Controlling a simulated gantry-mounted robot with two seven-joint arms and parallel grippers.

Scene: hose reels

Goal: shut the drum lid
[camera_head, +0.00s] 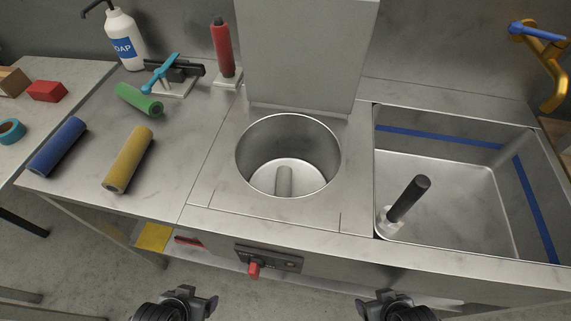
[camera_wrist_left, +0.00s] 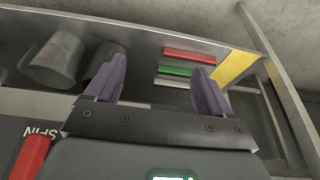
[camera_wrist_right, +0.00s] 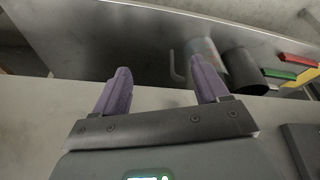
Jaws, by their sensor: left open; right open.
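The drum lid (camera_head: 305,50) is a grey square panel standing upright, hinged at the back edge of the drum opening. The round metal drum (camera_head: 262,160) below it is open, with a grey post (camera_head: 284,181) at its bottom. My left gripper (camera_head: 197,302) is open and empty, low in front of the counter, left of the drum. My right gripper (camera_head: 393,301) is open and empty, low in front of the counter, right of the drum. Both are well below and in front of the lid. The lid is not visible in either wrist view.
Blue (camera_head: 58,147), yellow (camera_head: 128,159) and green (camera_head: 139,99) rolls lie left. A red-handled tool (camera_head: 222,50) stands close to the lid's left side. A sink (camera_head: 450,190) with a black-handled brush (camera_head: 408,199) is right. A control panel (camera_head: 269,258) with a red knob is on the counter front.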

